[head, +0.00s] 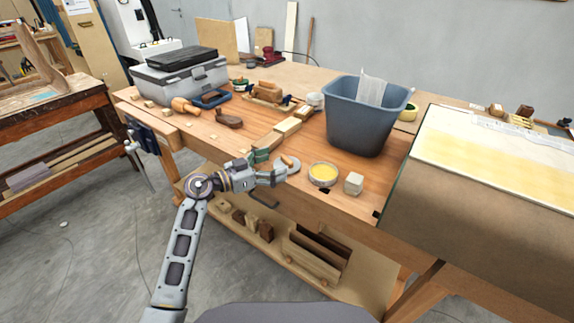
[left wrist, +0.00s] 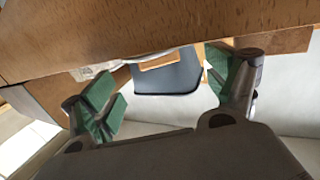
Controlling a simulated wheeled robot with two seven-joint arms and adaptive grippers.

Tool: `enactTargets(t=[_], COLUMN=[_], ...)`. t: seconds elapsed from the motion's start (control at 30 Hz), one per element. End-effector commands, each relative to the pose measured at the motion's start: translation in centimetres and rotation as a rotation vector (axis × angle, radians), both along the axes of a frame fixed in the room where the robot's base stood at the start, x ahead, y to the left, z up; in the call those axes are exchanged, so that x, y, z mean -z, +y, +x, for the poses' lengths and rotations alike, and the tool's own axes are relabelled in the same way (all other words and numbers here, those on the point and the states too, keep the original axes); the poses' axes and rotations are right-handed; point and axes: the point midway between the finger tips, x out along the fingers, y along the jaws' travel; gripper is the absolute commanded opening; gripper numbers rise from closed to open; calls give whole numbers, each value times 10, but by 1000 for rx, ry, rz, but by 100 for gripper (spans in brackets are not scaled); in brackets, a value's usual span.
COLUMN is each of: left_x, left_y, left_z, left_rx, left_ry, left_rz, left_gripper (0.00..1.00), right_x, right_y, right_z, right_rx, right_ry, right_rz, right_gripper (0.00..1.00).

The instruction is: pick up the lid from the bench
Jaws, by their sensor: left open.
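A flat round grey lid (head: 287,168) with a small wooden knob lies near the front edge of the bench (head: 345,194) in the head view. My left gripper (head: 269,166) is open and empty at that front edge, just left of the lid. One finger shows close to the lid's rim; I cannot tell whether it touches. In the left wrist view the green-padded fingers stand wide apart, with nothing held between them. A thin pale rim (left wrist: 140,60) shows beyond them; I cannot tell whether it is the lid. My right gripper is not in view.
A round tin of yellow wax (head: 323,174) and a pale block (head: 353,183) stand right of the lid. A blue-grey bin (head: 362,120) stands behind them. Wooden strips (head: 290,126) lie behind the lid. Open floor lies left of my arm.

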Motion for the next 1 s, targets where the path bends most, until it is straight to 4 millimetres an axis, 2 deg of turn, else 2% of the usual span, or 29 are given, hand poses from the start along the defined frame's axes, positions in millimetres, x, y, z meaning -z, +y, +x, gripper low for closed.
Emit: enactTargets(t=[0.47, 0.7, 1.0], left_x=[1, 4, 6], left_y=[-6, -20, -40], left_z=[4, 12, 25], left_rx=[0, 0, -1], left_ry=[-1, 0, 0], left_rz=[-1, -2, -1], left_gripper=[87, 87, 87], right_x=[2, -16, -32], right_y=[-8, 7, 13], right_z=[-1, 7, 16], right_rx=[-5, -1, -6], right_ry=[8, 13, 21], right_rz=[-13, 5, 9], right_gripper=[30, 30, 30])
